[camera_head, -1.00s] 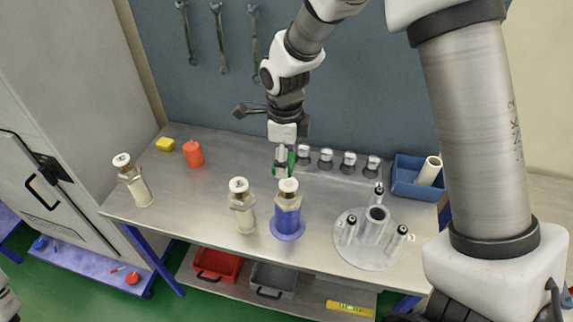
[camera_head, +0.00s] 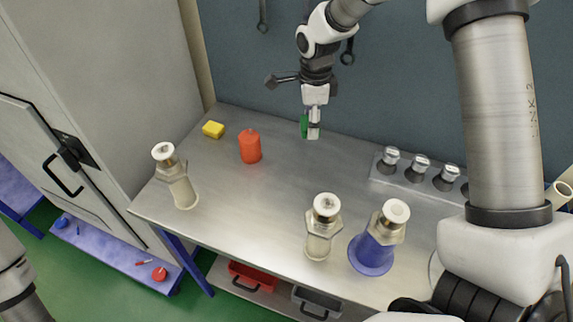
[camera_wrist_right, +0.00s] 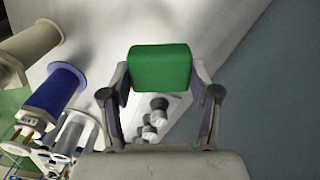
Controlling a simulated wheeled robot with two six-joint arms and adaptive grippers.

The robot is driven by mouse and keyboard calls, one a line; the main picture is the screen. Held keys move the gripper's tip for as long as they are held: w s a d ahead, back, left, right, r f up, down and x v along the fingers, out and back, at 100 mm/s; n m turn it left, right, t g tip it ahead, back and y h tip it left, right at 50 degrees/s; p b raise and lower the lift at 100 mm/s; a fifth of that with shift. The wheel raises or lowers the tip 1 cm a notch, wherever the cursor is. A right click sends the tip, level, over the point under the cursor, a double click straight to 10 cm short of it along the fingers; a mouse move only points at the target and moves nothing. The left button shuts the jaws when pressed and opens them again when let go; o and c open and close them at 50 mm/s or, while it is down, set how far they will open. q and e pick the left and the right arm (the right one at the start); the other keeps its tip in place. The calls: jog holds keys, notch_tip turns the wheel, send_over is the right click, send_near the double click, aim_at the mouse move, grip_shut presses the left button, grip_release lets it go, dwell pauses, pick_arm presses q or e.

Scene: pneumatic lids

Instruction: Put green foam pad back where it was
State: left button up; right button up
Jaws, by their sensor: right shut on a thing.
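The green foam pad (camera_wrist_right: 160,67) is a small block held between the two fingers of my right gripper (camera_wrist_right: 160,85), as the right wrist view shows. In the head view my right gripper (camera_head: 311,128) is shut on the pad, whose green edge (camera_head: 304,125) shows at its left side. The gripper hangs over the rear part of the metal workbench (camera_head: 260,205), right of the orange-red container. Whether the pad touches the bench top I cannot tell. My left gripper is not in view.
A yellow block (camera_head: 213,129) and an orange-red container (camera_head: 250,147) stand at the back left. White-capped fittings stand at left (camera_head: 176,178) and front middle (camera_head: 323,228); another is on a blue base (camera_head: 373,253). A rack with metal pieces (camera_head: 420,172) is at right. The bench middle is clear.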

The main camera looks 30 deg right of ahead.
jog(key=b, duration=0.2)
send_over(310, 170)
notch_tip(310, 170, down, 5)
notch_tip(310, 170, down, 10)
jog(key=shift+r+p, duration=0.25)
jog(key=shift+p, duration=0.8)
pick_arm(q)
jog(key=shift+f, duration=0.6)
pick_arm(e)
jog(key=shift+f, duration=0.1)
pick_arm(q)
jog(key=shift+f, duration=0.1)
pick_arm(e)
jog(key=shift+f, duration=0.15)
jog(key=o, duration=1.1)
notch_tip(310, 170, up, 12)
jog(key=b, duration=0.2)
jog(key=shift+f+b, duration=0.2)
jog(key=shift+b, duration=0.15)
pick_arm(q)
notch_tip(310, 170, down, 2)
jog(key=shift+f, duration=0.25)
pick_arm(e)
jog(key=shift+w+r, duration=0.1)
jog(key=shift+r, duration=0.3)
